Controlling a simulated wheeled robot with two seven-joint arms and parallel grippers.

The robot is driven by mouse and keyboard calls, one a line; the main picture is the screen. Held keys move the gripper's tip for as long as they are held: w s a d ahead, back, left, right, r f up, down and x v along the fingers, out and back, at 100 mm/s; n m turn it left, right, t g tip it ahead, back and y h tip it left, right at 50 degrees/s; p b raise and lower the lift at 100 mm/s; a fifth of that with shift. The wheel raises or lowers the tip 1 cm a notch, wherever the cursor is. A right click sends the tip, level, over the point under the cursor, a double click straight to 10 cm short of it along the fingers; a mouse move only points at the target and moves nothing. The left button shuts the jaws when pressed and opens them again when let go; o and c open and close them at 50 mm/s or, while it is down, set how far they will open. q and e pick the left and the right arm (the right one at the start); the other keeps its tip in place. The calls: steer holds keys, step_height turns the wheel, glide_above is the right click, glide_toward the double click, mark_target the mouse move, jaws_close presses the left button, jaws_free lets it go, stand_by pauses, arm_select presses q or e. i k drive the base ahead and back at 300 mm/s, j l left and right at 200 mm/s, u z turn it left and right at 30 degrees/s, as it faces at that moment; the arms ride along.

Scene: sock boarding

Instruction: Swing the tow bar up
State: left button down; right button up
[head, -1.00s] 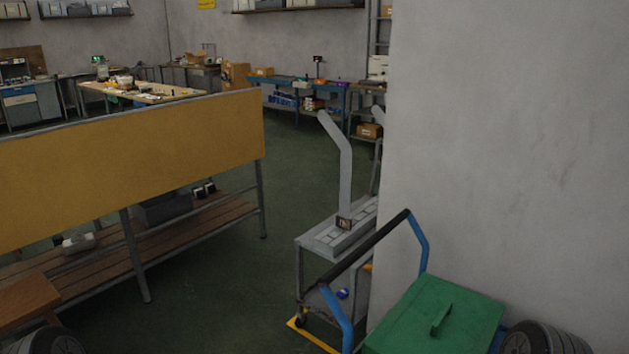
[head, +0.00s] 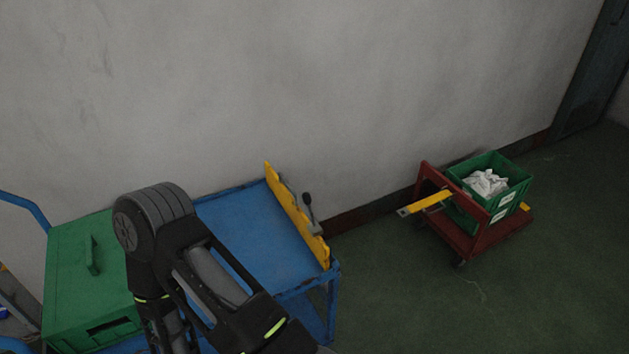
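A red trolley (head: 476,243) stands on the floor at the right in the head view. A short yellow bar (head: 427,202), apparently the tow bar, sticks out from its left side, with a pale end. The bar looks close to level. Part of my black arm crosses the lower left of the view, in front of a blue cart (head: 258,238). Neither of my grippers is in view. Nothing of mine touches the red trolley or its yellow bar.
A green crate (head: 463,214) with white cloth sits on the red trolley. The blue cart carries a green box (head: 85,280) and has a yellow end plate (head: 297,215) with a dark lever (head: 311,213). A grey wall (head: 330,90) runs behind. Green floor lies clear around the trolley's front.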

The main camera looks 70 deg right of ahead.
mark_target(422, 204)
steer(key=z, duration=3.05)
steer(key=u, duration=0.6)
steer(key=i+l+u, duration=0.35)
steer(key=l+u, duration=0.15)
steer(key=i+l+u, duration=0.15)
steer(key=l+u, duration=0.15)
steer(key=i+l+u, duration=0.1)
steer(key=l+u, duration=0.15)
steer(key=l, duration=0.15)
steer(key=i+l, duration=0.1)
steer(key=l, duration=0.3)
steer(key=i+l, duration=0.1)
steer(key=l, duration=0.35)
steer(key=i+l+u, duration=0.1)
steer(key=l, duration=0.3)
steer(key=i+l, duration=0.1)
steer(key=l, duration=0.35)
